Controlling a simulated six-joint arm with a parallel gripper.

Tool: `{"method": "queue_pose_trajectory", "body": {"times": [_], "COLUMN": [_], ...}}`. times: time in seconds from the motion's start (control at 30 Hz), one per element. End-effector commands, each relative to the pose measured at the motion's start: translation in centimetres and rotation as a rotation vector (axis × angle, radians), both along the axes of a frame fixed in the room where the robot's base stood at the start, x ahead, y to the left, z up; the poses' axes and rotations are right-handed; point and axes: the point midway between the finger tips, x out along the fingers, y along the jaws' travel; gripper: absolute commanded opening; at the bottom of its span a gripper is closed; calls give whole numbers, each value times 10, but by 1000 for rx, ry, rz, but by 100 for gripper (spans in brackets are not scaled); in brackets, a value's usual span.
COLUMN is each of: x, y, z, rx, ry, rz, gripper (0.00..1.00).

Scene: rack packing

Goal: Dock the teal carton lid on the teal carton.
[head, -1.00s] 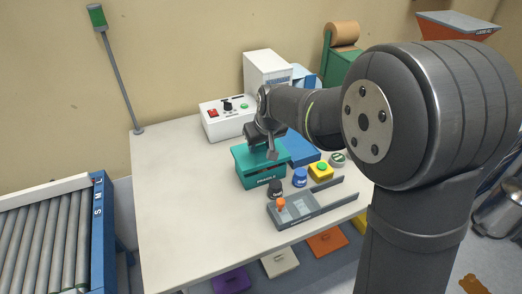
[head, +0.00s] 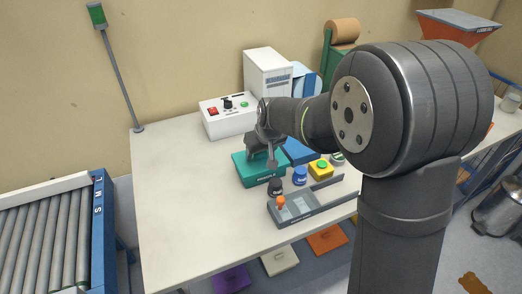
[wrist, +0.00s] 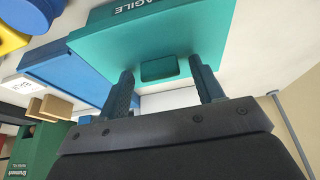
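The teal carton (head: 266,178) stands on the table with white lettering on its front. The teal carton lid (head: 240,160) lies on top of it and looks level; I cannot tell if its edges are fully seated. In the wrist view the lid (wrist: 105,45) has a small block-shaped handle (wrist: 160,69). My gripper (wrist: 162,70) is over the lid, its two fingers apart on either side of the handle, with a visible gap at each side. In the head view my gripper (head: 271,158) hides part of the lid.
A blue box (head: 298,151) stands close to the carton's right. A white control box (head: 228,117) is behind. The left tabletop is clear.

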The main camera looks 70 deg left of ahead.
Motion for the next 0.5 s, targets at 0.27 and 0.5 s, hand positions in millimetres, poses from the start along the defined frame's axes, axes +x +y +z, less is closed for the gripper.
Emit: {"method": "queue_pose_trajectory", "body": {"times": [0.27, 0.5], "x": [0, 0], "y": [0, -10], "z": [4, 38], "rx": [1, 5], "ry": [0, -1], "rz": [0, 0], "gripper": [61, 61]}}
